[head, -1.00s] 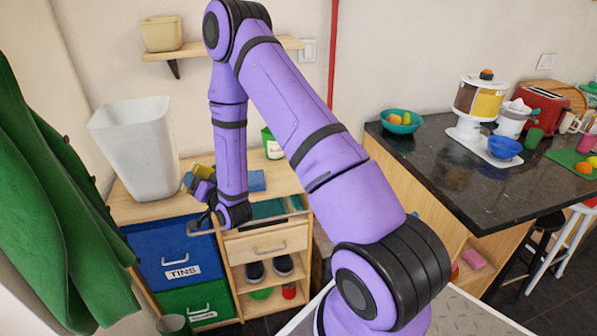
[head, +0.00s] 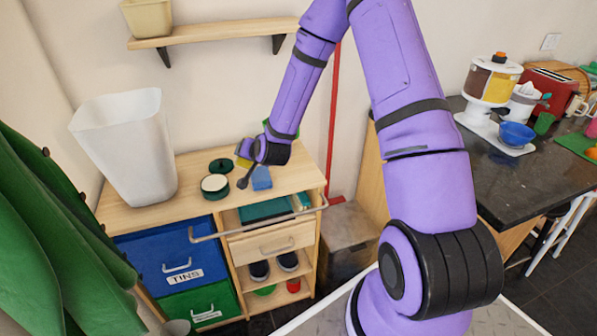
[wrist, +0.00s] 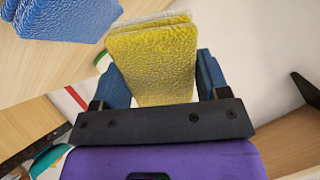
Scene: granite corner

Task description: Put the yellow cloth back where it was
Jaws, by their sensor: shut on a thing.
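The yellow cloth (wrist: 155,62) is a folded, rough-textured pad between the two fingers of my gripper (wrist: 162,82), which is shut on it. In the head view my gripper (head: 248,152) is over the back of the wooden cabinet top, and a small part of the yellow cloth (head: 243,161) shows beside it. A blue cloth (head: 262,178) lies on the cabinet top just below and right of the gripper. The blue cloth also shows at the upper left of the wrist view (wrist: 65,20), apart from the yellow one.
A round tin (head: 214,187) and a dark green lid (head: 221,165) lie on the cabinet top (head: 190,205), left of the blue cloth. A tall white bin (head: 125,150) stands further left. A metal rail (head: 260,227) runs along the cabinet front. A wall shelf (head: 215,32) is above.

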